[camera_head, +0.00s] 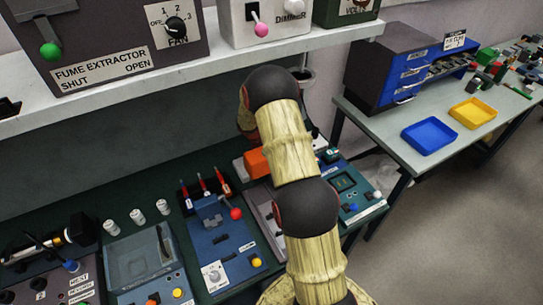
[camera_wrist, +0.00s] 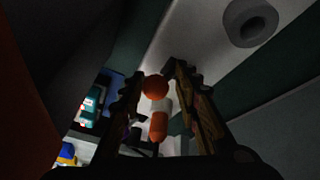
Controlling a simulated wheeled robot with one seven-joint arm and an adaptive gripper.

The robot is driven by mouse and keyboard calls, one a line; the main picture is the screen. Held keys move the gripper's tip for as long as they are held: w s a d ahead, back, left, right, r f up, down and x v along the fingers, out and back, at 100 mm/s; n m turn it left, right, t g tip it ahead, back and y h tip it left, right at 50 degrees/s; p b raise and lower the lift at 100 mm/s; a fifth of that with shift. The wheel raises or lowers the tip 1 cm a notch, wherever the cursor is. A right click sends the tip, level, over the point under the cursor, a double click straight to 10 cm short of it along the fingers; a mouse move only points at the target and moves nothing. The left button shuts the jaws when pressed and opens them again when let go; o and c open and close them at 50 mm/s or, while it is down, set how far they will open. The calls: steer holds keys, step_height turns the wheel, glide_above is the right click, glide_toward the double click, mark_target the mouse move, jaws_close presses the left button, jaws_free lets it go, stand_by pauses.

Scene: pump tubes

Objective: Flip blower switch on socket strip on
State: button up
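I cannot make out a socket strip or a labelled blower switch in either view. My gripper (camera_wrist: 158,72) shows in the wrist view with its two dark, notched fingers apart, so it is open. An orange ball (camera_wrist: 156,87) and an orange and white rod-like piece (camera_wrist: 158,124) appear in the gap between the fingers. I cannot tell whether they touch the fingers. In the head view my arm crosses the middle of the bench and hides my gripper and what lies behind it.
A shelf (camera_head: 130,95) above the bench carries the fume extractor box (camera_head: 110,45) and a dimmer box (camera_head: 275,20). A blue panel with a red-knobbed lever (camera_head: 236,213) stands left of my arm. A side table holds blue (camera_head: 430,137) and yellow (camera_head: 472,112) trays. A grey ring (camera_wrist: 250,22) is at upper right.

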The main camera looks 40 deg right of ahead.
jaws_close()
stand_by(0.4)
